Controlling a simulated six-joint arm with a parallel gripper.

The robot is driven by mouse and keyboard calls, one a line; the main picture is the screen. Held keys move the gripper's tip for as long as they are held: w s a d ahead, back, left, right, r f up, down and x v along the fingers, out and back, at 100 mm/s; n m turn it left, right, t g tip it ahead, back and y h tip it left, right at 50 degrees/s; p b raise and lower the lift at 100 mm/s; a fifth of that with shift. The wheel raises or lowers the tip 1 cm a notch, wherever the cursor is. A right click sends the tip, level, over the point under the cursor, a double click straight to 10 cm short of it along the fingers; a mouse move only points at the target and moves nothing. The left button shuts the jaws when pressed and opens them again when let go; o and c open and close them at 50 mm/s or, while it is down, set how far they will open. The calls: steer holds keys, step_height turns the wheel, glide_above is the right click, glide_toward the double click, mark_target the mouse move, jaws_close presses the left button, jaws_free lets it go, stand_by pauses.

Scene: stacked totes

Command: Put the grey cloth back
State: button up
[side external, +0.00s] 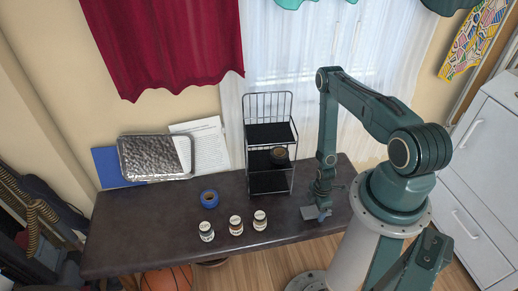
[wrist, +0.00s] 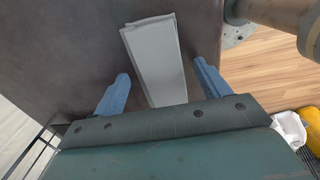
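The grey cloth (wrist: 155,52) is a folded, flat strip on the dark table, seen in the wrist view. In the side view it shows as a small light grey patch (side external: 309,213) near the table's right front. My gripper (wrist: 161,72) is open, with one blue finger on each side of the cloth and a gap to both. In the side view my gripper (side external: 322,208) points down at the cloth. The cloth's near end is hidden behind the gripper body. I cannot tell how high the fingertips are above the table.
A black wire rack (side external: 270,134) with tiers stands left of my arm, a dark roll (side external: 279,154) on a middle tier. Blue tape (side external: 209,198) and small jars (side external: 236,225) sit left of it. A metal tray (side external: 156,157) leans at the back. The table's left front is clear.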

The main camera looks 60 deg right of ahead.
mark_target(316, 209)
steer(key=shift+r, duration=0.15)
step_height(316, 209, up, 12)
stand_by(1.1)
steer(key=shift+r, duration=0.1)
stand_by(0.5)
